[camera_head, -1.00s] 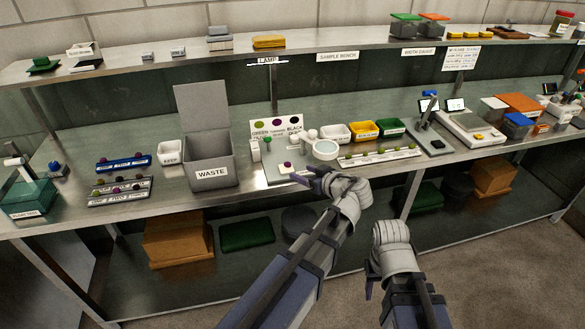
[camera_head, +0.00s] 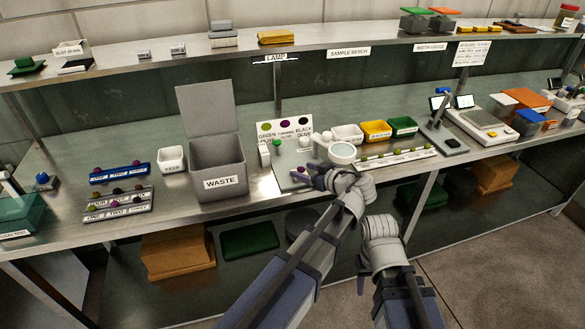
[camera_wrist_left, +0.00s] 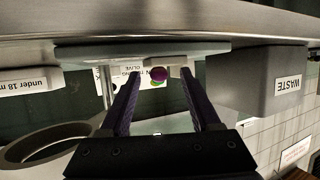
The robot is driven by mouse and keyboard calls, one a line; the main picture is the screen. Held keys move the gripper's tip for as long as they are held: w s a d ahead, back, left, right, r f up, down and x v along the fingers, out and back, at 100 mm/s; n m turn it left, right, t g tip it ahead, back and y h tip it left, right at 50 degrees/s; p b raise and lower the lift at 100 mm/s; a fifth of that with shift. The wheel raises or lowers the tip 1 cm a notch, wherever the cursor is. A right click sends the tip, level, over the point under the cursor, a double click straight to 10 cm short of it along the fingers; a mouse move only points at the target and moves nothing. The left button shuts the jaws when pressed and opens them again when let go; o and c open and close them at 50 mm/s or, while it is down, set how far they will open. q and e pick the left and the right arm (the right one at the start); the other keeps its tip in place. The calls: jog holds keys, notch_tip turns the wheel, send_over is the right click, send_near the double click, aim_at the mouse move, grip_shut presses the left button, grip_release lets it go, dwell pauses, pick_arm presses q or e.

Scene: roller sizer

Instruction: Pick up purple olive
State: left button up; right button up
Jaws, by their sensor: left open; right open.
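A small purple olive (camera_head: 300,169) sits on a white square on the pale grey plate (camera_head: 287,181) of the lamp station. In the left wrist view the purple olive (camera_wrist_left: 157,74) appears between the tips of two dark purple fingers, with a green spot beside it. My left gripper (camera_head: 318,179) is open at the plate's front right, close to the olive. The left wrist view shows its fingers (camera_wrist_left: 160,82) spread on either side of the olive's line, with no visible contact. My right gripper (camera_head: 362,277) is low in front of the bench, pointing down; its fingers are mostly hidden.
A magnifier lamp (camera_head: 342,153) stands right behind my left gripper. The grey waste bin (camera_head: 218,165) is left of the plate. White, yellow and green bins (camera_head: 376,130) stand behind, with an olive sizing strip (camera_head: 395,159) to the right. Racks (camera_head: 118,202) of olives lie far left.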

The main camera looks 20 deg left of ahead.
pick_arm(q)
jog(key=shift+s+d+r, duration=0.1)
jog(key=shift+d, duration=0.2)
jog(key=shift+a, duration=0.15)
jog(key=c, duration=0.9)
jog(key=shift+o, duration=0.2)
jog(key=shift+r, duration=0.1)
notch_tip(320, 180, up, 10)
jog(key=p, duration=1)
